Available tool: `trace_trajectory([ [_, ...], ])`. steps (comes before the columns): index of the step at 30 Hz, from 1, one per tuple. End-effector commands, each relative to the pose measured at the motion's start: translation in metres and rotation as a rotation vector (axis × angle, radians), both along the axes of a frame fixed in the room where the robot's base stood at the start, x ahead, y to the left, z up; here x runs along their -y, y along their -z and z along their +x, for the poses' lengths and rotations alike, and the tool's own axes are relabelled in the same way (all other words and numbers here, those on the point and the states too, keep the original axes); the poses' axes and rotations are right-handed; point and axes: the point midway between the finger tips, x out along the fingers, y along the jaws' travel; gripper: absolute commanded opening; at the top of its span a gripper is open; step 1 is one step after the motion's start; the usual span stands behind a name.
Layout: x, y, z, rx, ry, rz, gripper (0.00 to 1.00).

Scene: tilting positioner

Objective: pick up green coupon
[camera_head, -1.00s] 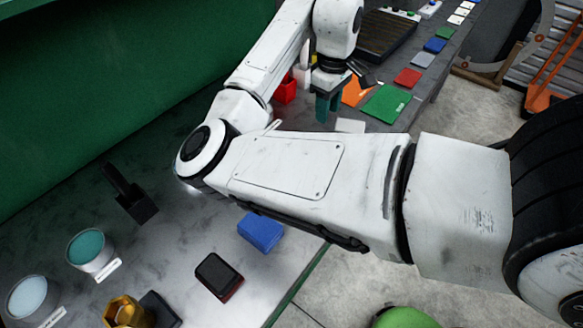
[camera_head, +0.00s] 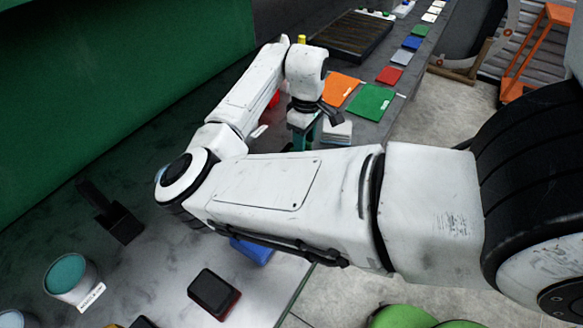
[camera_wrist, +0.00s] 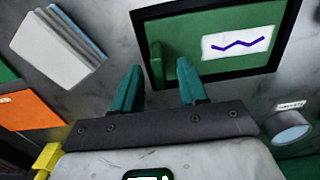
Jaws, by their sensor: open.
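My gripper (camera_wrist: 158,84) points down with its two teal fingers apart and nothing between them; it also shows in the head view (camera_head: 303,132). Beyond the fingertips in the wrist view lies a black-framed green panel (camera_wrist: 183,30). A narrow green piece (camera_wrist: 157,64) shows at its left part, close to the fingertips; I cannot tell whether it is the green coupon. A white card (camera_wrist: 238,44) with a blue wavy line lies on the panel. In the head view, a flat green sheet (camera_head: 371,102) and a small green card (camera_head: 419,31) lie farther along the bench.
A stack of pale sheets (camera_wrist: 60,46) and an orange sheet (camera_wrist: 28,109) lie left of my fingers. A labelled can (camera_wrist: 288,130) stands at right. In the head view are a red card (camera_head: 389,75), a dark device (camera_head: 214,294) and a teal-topped tub (camera_head: 70,278). My arm hides the bench's middle.

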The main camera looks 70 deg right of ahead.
Motion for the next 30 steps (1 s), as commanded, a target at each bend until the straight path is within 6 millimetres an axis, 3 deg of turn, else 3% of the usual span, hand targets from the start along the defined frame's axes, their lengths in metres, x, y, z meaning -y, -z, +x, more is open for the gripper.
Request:
trace_trajectory([
  [6, 0.001, 0.027, 0.0, 0.0, -0.001, 0.002, 0.43],
  [15, 0.001, 0.032, -0.001, 0.0, 0.0, 0.001, 0.43],
  [28, 0.001, 0.032, -0.001, 0.0, 0.0, 0.001, 0.01],
  [30, 0.001, 0.032, -0.001, 0.0, 0.0, 0.001, 0.0],
])
